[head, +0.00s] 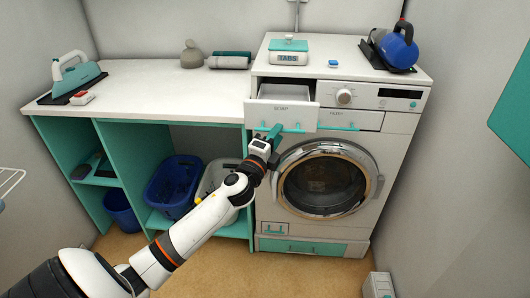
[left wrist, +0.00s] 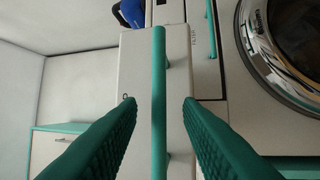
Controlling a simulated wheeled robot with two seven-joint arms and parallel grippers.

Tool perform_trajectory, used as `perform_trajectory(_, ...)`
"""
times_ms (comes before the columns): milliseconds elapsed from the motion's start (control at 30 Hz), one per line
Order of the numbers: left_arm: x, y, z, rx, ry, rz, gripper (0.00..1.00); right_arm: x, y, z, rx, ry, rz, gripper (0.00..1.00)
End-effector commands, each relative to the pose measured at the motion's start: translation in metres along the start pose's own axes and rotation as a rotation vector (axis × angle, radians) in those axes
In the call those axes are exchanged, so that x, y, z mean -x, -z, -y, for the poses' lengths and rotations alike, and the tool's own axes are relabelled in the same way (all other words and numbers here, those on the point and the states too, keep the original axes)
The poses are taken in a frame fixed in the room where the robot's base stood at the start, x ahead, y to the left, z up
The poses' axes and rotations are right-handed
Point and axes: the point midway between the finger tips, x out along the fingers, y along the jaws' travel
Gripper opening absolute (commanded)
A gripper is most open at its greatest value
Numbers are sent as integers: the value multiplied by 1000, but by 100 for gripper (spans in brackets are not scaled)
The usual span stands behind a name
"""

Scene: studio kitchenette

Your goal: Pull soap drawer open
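The soap drawer (head: 287,112), marked SOAP, is at the upper left of the washing machine (head: 385,150). Its white front stands out from the machine, and the grey inside shows behind it. A teal bar handle (head: 295,129) runs along the front's lower part. My left gripper (head: 274,133) is at the left part of this handle. In the left wrist view, the handle (left wrist: 159,75) runs between the two green fingers, with a gap on each side. The left gripper is open there, apart from the bar. My right gripper is in neither view.
The round washer door (head: 325,180) is shut below the drawer. A second panel with a teal handle (head: 340,128) is to the drawer's right. A white counter (head: 150,85) adjoins at left.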

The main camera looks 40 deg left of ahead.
Motion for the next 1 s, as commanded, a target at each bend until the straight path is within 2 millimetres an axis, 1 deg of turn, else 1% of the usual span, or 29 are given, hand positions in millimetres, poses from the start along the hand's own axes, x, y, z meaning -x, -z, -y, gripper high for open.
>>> perform_trajectory(33, 13, -1, 3, 0, 3, 1, 32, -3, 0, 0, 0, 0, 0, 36)
perform_trajectory(200, 50, 0, 3, 1, 4, 1, 32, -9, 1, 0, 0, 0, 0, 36)
perform_trajectory(300, 67, 0, 3, 1, 3, 0, 32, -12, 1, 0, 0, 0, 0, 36)
perform_trajectory(400, 80, 0, 2, 1, 3, -1, 32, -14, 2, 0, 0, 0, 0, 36)
perform_trajectory(500, 88, 0, 2, 0, 2, -1, 32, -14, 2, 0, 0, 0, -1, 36)
perform_trajectory(600, 91, 0, 0, -1, 1, -1, 32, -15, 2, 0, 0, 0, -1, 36)
perform_trajectory(1000, 91, 0, 0, 0, 1, -1, 32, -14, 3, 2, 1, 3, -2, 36)
